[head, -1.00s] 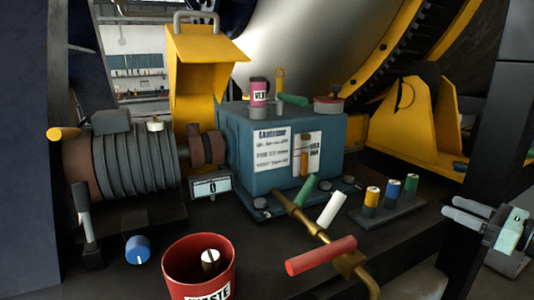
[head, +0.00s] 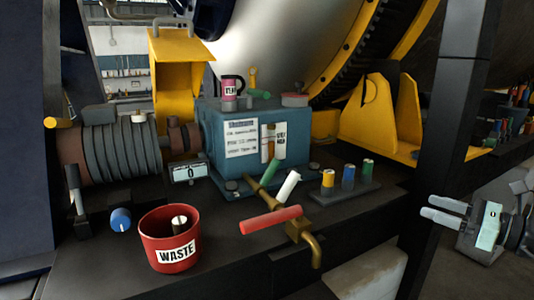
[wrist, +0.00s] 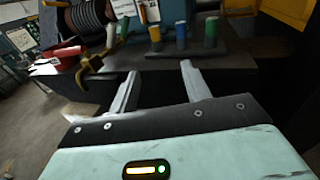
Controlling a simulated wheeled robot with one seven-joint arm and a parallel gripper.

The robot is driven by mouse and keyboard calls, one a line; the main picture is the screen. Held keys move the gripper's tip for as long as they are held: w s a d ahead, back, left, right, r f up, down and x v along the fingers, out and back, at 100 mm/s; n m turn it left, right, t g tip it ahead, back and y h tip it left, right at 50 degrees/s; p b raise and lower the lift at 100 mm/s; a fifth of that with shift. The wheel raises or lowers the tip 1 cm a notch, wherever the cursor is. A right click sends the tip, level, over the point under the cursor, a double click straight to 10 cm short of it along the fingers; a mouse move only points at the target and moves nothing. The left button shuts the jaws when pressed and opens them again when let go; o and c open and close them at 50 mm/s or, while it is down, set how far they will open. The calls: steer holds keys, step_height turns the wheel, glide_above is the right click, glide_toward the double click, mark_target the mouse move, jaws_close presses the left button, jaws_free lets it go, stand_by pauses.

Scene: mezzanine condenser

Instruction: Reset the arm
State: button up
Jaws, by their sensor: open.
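My gripper (head: 445,211) is at the right of the head view, off the right side of the dark bench, with nothing between its two fingers. In the wrist view the gripper (wrist: 160,82) is open and empty. Its fingers point toward the bench front edge and stand apart from everything on it.
A red WASTE bin (head: 170,250) stands at the bench front left. A blue gearbox (head: 225,160) stands mid-bench, with a rack of several coloured cylinders (head: 345,192) to its right. A dark post (head: 440,130) rises between bench and gripper. Floor right of the bench looks open.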

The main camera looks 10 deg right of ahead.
steer(key=s+a+f+n+g+y+b, duration=0.1)
steer(key=s+a+f+n+g+y, duration=0.15)
steer(key=a+n+g, duration=0.5)
steer(key=s+a+f+n+g+y+b, duration=0.1)
steer(key=s+a+n+g, duration=0.35)
steer(key=a, duration=0.65)
steer(key=s+a+f+n+h+b, duration=0.1)
steer(key=s+a+f+n+h, duration=0.1)
steer(key=n, duration=0.6)
steer(key=s+a+f+n+g+h+b, duration=0.1)
steer(key=s+a+f+n+h+b, duration=0.1)
steer(key=s+n+h, duration=0.5)
steer(key=s+a+f+n+g+h+b, duration=0.1)
steer(key=s+a+f+n+h, duration=0.3)
steer(key=n, duration=0.5)
steer(key=shift+s+a+b, duration=0.2)
steer(key=shift+a+b, duration=0.5)
steer(key=shift+a, duration=0.4)
steer(key=shift+o, duration=0.3)
